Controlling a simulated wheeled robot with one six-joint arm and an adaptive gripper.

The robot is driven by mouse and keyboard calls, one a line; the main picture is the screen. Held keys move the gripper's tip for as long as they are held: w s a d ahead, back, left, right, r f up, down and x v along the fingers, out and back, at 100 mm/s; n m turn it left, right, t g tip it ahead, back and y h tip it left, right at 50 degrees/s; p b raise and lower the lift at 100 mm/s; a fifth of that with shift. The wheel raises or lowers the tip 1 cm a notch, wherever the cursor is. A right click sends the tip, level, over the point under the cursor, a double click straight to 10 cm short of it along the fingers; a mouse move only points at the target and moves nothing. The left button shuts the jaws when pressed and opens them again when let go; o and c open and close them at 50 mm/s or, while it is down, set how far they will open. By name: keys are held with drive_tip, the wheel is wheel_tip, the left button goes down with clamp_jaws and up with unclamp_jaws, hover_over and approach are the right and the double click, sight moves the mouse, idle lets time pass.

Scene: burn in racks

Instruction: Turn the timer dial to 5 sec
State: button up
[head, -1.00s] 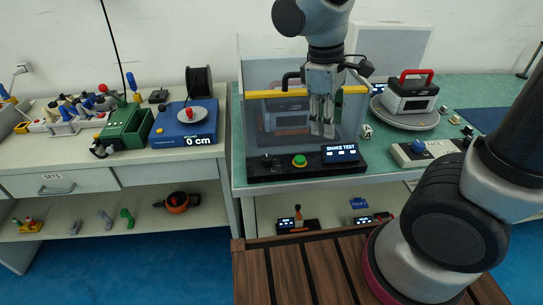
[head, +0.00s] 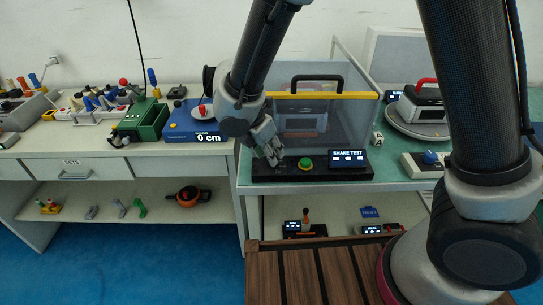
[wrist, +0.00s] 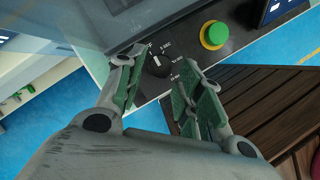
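The timer dial (wrist: 158,66) is a small round black knob on the black shake test panel (head: 333,173), left of a green button (head: 305,163). The button also shows in the wrist view (wrist: 214,34). Small white labels with "SEC" surround the dial, too small to read surely. A white mark shows on the knob; I cannot tell which label it points at. My gripper (wrist: 162,60) is open, its two fingers apart on either side of the dial. In the head view my gripper (head: 271,152) is low over the panel's left end and hides the dial.
A clear enclosure with a yellow bar (head: 322,96) and black handle stands right behind the panel. A lit SHAKE TEST display (head: 348,158) is at the panel's right. A blue device reading 0 cm (head: 195,122) stands left. A wooden slatted top (head: 315,275) lies in front.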

drive_tip(key=shift+x, duration=1.4)
drive_tip(key=c, duration=0.7)
drive_tip(key=shift+m, duration=0.3)
drive_tip(key=m+g, duration=0.1)
drive_tip(key=m, duration=0.2)
drive_tip(key=shift+w+a+m+h, duration=0.1)
drive_tip(key=shift+m+h, duration=0.2)
drive_tip(key=shift+w+m+g, duration=0.1)
drive_tip(key=shift+m+g, duration=0.9)
drive_tip(key=shift+m, duration=1.1)
